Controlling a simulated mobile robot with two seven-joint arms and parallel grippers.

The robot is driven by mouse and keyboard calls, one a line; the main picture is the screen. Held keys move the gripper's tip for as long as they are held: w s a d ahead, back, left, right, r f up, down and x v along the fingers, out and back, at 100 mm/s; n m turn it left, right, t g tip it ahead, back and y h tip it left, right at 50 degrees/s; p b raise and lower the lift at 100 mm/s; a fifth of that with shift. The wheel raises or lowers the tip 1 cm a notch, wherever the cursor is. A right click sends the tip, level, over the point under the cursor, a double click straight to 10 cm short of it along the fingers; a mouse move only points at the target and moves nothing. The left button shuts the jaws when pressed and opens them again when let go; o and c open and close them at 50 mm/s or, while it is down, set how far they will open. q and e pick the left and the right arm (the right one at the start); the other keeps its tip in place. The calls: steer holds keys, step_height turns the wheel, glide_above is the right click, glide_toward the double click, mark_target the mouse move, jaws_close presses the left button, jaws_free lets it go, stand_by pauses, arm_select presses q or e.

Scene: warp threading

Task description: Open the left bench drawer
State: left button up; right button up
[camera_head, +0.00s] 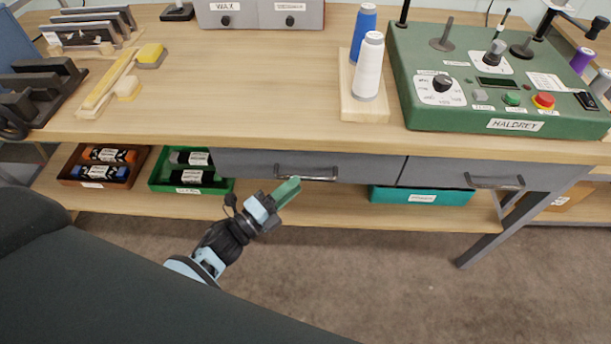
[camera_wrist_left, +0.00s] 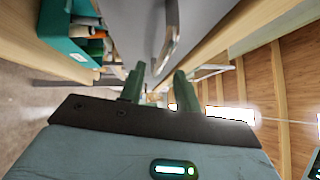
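The left bench drawer (camera_head: 250,163) has a grey front under the bench top and sits flush, shut. Its metal bar handle (camera_head: 318,178) runs along the front. My left gripper (camera_head: 288,191) is just below and in front of the left part of this handle. In the left wrist view my left gripper (camera_wrist_left: 158,84) has its two green fingers apart with nothing between them. The handle (camera_wrist_left: 169,45) shows there ahead of the fingers, on the grey drawer front (camera_wrist_left: 133,25). I cannot tell whether a finger touches it. My right gripper is in neither view.
A second drawer with its own handle (camera_head: 494,182) is to the right. On the lower shelf are a green bin (camera_head: 160,185), a brown bin (camera_head: 75,178) and a teal bin (camera_head: 385,194). A green control box (camera_head: 440,118) and thread spools stand on the bench top (camera_head: 230,90).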

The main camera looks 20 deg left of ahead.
mark_target(305, 177)
arm_select(q)
steer(key=x, duration=0.5)
jaws_close()
stand_by(0.3)
